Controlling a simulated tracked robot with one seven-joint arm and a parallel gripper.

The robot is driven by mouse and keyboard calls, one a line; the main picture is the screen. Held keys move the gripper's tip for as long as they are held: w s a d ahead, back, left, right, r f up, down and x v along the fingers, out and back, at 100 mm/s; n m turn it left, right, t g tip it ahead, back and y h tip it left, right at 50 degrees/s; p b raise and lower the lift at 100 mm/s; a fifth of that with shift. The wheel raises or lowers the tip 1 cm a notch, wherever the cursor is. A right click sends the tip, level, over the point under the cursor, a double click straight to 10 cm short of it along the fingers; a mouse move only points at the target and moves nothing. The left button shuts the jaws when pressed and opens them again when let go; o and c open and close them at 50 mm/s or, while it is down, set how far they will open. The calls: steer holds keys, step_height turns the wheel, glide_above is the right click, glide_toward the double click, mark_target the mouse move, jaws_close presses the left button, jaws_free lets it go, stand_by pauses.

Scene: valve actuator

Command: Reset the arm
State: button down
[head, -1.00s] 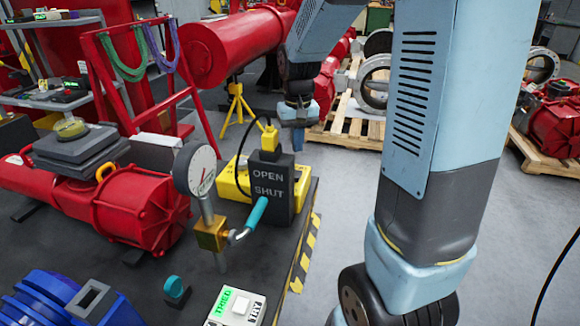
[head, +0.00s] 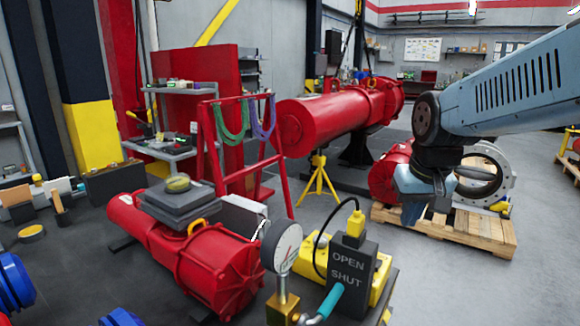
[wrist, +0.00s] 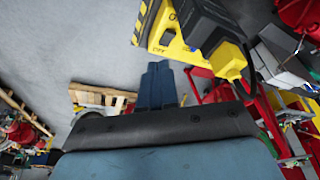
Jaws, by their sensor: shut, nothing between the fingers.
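My gripper (head: 411,213) hangs at the end of my blue arm, right of centre in the head view, fingers pointing down. In the wrist view its two blue fingers (wrist: 157,86) lie together, shut and empty. The black OPEN/SHUT box (head: 348,284), with a yellow connector (head: 354,230) on top, stands at the bottom, left of and below my gripper. The connector also shows at the upper right in the wrist view (wrist: 228,60). My gripper is apart from both. A teal-handled valve (head: 328,301) and a round gauge (head: 283,246) stand left of the box.
A red cylinder actuator (head: 215,275) lies at lower left, with grey blocks (head: 180,207) on it. A yellow stand (head: 318,180) supports a large red cylinder (head: 330,115). A wooden pallet (head: 470,230) stands behind my gripper. Grey floor is clear at lower right.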

steer(key=s+r+t, duration=0.2)
steer(key=s, duration=0.6)
steer(key=shift+r, duration=0.4)
stand_by(0.4)
